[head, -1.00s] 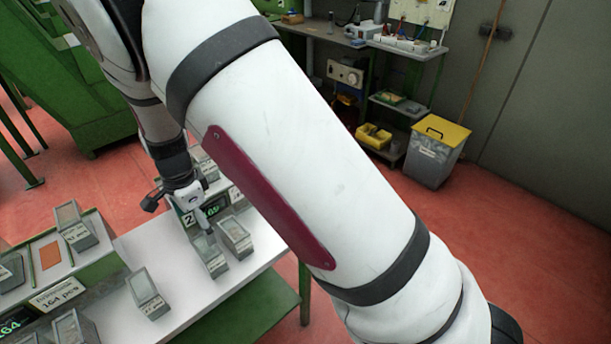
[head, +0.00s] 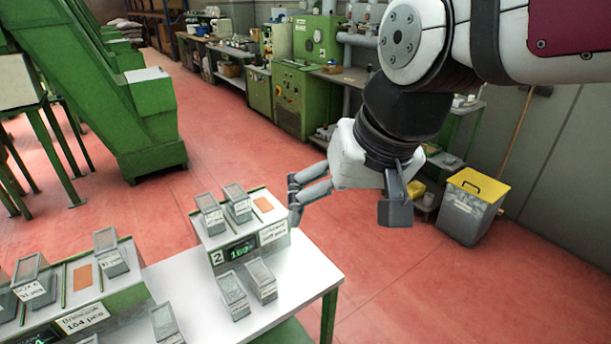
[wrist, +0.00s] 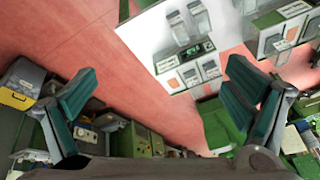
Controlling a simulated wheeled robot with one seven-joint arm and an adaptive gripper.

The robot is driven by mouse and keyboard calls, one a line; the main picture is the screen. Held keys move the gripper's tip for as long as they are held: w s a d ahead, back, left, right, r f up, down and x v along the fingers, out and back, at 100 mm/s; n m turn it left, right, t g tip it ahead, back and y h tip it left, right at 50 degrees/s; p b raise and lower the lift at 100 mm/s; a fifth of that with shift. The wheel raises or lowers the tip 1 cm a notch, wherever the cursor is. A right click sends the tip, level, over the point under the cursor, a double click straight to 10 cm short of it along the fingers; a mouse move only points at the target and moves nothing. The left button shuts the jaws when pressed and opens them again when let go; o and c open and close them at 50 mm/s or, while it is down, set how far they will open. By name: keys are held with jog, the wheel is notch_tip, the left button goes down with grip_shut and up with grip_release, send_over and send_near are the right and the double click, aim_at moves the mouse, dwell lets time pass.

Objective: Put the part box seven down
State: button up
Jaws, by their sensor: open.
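The part boxes are small grey boxes with clear lids and paper labels. Two (head: 232,294) (head: 261,281) stand side by side on the white table (head: 305,272), in front of the station marked 2 (head: 228,245). Two more (head: 209,214) (head: 237,203) sit on that station's top, left of a bare orange patch (head: 263,204). I cannot read which box is seven. My gripper (head: 294,198) is open and empty, raised beyond the station's right side. In the wrist view its fingers (wrist: 162,70) are wide apart, with floor and table behind them, and all these boxes show upside down.
A second station (head: 84,318) at the front left carries more boxes (head: 109,252) and an orange patch (head: 82,277). Green machines (head: 130,120) stand at the back left. A yellow-lidded bin (head: 467,207) stands on the red floor at the right.

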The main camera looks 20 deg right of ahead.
jog(key=s, duration=0.1)
jog(key=s+d+n, duration=0.1)
jog(key=s, duration=0.1)
jog(key=s+d+n+t+h, duration=0.1)
jog(key=s, duration=0.1)
jog(key=shift+s+d+r, duration=0.15)
jog(key=shift+d+r, duration=0.05)
dwell(1.0)
